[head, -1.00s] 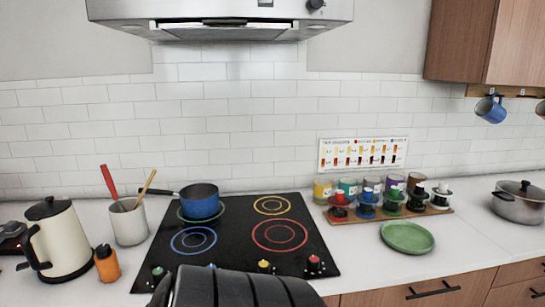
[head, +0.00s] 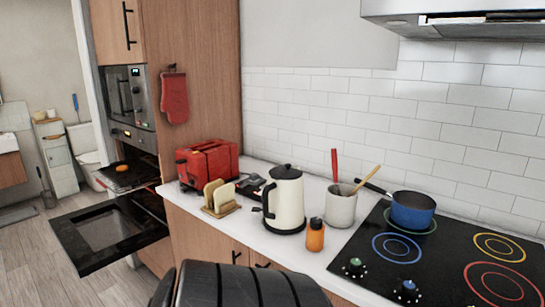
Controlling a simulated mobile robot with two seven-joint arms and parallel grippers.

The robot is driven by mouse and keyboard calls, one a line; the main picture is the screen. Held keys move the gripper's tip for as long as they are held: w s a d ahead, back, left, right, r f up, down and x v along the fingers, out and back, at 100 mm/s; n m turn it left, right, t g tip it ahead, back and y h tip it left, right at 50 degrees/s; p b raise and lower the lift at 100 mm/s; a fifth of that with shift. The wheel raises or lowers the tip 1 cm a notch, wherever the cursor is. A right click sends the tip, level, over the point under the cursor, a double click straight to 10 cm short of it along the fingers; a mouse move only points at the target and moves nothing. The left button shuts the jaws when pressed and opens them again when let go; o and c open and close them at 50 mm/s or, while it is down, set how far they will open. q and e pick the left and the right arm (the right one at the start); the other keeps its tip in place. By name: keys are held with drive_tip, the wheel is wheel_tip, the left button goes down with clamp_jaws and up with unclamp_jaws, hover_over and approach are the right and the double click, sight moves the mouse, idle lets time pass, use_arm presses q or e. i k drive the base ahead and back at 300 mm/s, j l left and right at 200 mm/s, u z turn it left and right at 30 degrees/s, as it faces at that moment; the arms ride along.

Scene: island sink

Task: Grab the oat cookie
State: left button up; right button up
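I cannot make out an oat cookie for certain. A small round orange-brown item (head: 121,167) lies on a pulled-out rack or tray at the open oven on the left; it is too small to identify. Neither gripper's fingers show in the head view. Only a dark ribbed part of my own body shows at the bottom middle.
The open oven door (head: 110,238) juts out low at the left. On the counter stand a red toaster (head: 209,163), a toast rack with bread (head: 219,198), a kettle (head: 285,200), an orange bottle (head: 315,236), a utensil pot (head: 341,206) and a blue pan (head: 413,209). Floor is free at far left.

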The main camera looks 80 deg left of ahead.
sight(123, 168)
drive_tip(key=u, duration=0.45)
drive_tip(key=j+u, duration=0.15)
drive_tip(key=u, duration=0.25)
drive_tip(key=k+j+u, duration=0.1)
drive_tip(key=u, duration=0.8)
